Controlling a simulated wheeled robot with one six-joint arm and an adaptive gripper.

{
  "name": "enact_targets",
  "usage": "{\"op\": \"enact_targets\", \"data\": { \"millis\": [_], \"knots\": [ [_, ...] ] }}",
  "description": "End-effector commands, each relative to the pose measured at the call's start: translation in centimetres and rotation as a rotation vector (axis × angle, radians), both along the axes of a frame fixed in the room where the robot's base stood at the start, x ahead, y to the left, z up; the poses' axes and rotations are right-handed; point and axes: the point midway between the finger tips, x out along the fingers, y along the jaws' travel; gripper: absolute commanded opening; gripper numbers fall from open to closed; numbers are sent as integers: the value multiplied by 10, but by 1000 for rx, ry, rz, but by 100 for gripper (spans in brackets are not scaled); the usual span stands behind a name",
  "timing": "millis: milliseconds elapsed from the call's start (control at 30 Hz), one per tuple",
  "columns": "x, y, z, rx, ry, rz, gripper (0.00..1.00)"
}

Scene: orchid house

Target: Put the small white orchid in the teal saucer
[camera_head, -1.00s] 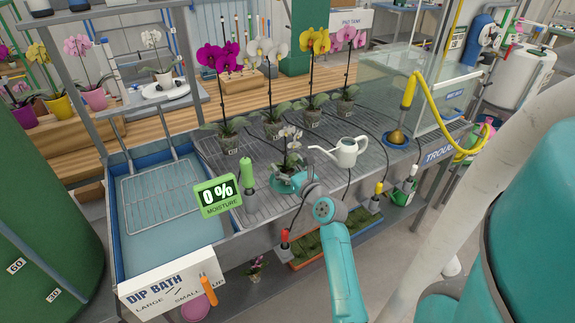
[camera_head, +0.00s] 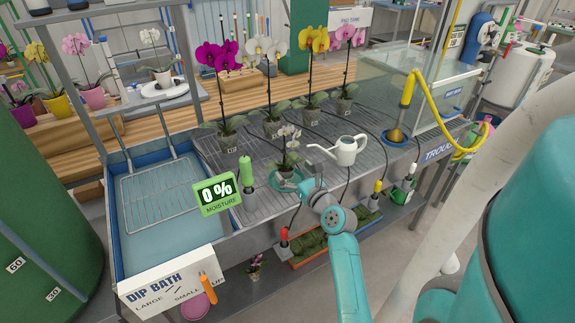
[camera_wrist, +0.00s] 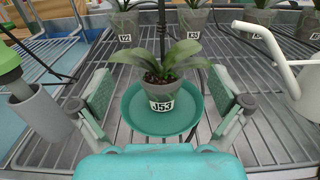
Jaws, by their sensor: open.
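The small white orchid (camera_head: 287,168) stands upright in a grey pot on the slatted bench. The wrist view shows its pot, tagged J53 (camera_wrist: 161,103), inside the rim of the teal saucer (camera_wrist: 160,127), towards the far side; its base appears to rest in it. The saucer also shows in the head view (camera_head: 281,187). My gripper (camera_wrist: 160,95) is open, its two fingers apart on the left and right of the pot, with clear gaps and no contact visible. In the head view my gripper (camera_head: 306,184) is just in front of the saucer. The blooms are out of the wrist view.
A white watering can (camera_head: 346,150) stands right of the saucer. Taller potted orchids (camera_head: 271,125) line the back. The dip bath (camera_head: 150,235) lies at left.

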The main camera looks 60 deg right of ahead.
Motion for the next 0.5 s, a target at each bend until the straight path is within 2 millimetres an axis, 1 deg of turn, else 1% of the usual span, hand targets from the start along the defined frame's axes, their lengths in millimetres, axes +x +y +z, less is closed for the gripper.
{"op": "enact_targets", "data": {
  "millis": [33,200,333,500],
  "knots": [
    [-10,6,-1,2,1,-2,100],
    [-38,23,-1,2,1,-3,100],
    [-54,32,-1,1,1,-3,100],
    [-65,40,0,1,1,0,100]
  ]
}}
